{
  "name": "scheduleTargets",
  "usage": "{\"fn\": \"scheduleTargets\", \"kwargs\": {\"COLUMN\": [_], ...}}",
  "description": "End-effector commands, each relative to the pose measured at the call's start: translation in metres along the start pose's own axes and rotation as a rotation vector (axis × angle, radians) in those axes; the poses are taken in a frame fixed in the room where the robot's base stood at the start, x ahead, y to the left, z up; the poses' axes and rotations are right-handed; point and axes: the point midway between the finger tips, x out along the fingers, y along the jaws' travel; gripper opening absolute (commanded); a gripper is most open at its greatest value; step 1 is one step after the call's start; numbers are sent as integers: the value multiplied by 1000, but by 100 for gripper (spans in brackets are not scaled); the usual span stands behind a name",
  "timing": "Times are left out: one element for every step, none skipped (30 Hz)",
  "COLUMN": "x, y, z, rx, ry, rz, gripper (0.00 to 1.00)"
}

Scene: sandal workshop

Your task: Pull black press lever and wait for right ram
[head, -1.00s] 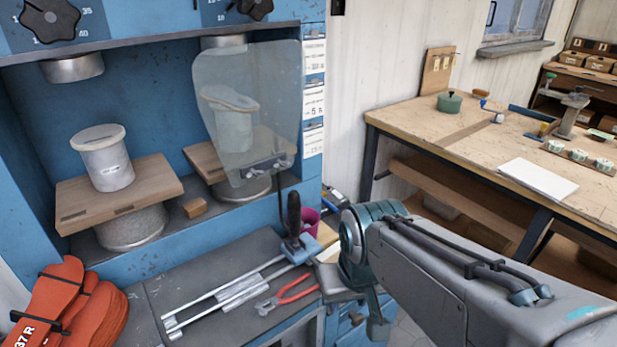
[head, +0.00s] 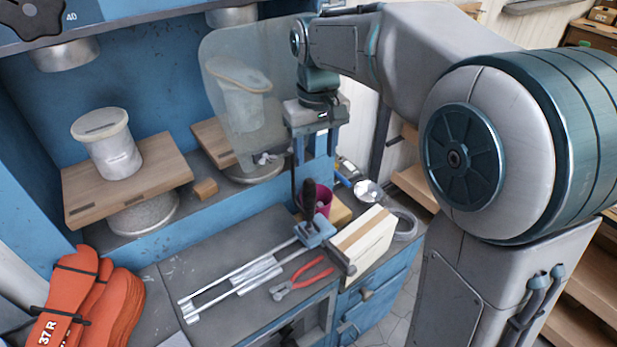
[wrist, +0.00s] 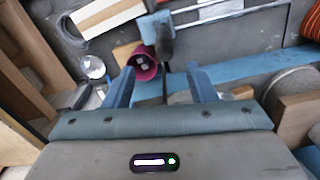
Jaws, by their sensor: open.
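An upright black handle (head: 309,199), which looks like the press lever, stands by a blue block (head: 315,231) at the front right of the blue press; it also shows in the wrist view (wrist: 166,46). My gripper (head: 315,155) is open and empty, pointing down above the handle and apart from it. Its two blue fingers (wrist: 161,88) are spread in the wrist view. The right ram (head: 232,15) is up, above a pale form (head: 240,95) on a wooden board, seen through a clear shield (head: 222,60). The left ram (head: 65,55) is also raised above its form (head: 105,140).
A magenta cup (head: 322,197) stands just behind the handle. Red pliers (head: 302,278) and metal rails (head: 235,285) lie on the grey bench. A wood block (head: 365,243) sits to the right. Orange sandal soles (head: 75,300) lie at the left.

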Motion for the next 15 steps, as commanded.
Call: {"fn": "scheduleTargets", "kwargs": {"x": [-3,-4,-3,-2,-1,2,6,9,15,21,26,34,41,48,56], "y": [-4,-5,-7,-7,-8,-8,-8,-8,-8,-8,-8,-8,-8,-9,-9], "z": [-7,-9,-12,-13,-13,-14,-13,-13,-13,-12,-12,-12,-12,-12,-11], "rx": [-14,-19,-25,-28,-30,-31,-31,-31,-31,-31,-31,-31,-31,-31,-31], "ry": [-9,-11,-13,-15,-17,-18,-19,-19,-19,-20,-19,-20,-21,-21,-20], "rz": [-1,-1,-2,-2,-2,-2,-2,-2,-2,-2,-2,-2,-3,-3,-3], "gripper": [51,51,51,51,51,51,51,51,51,51,51,51,51,51,51]}}
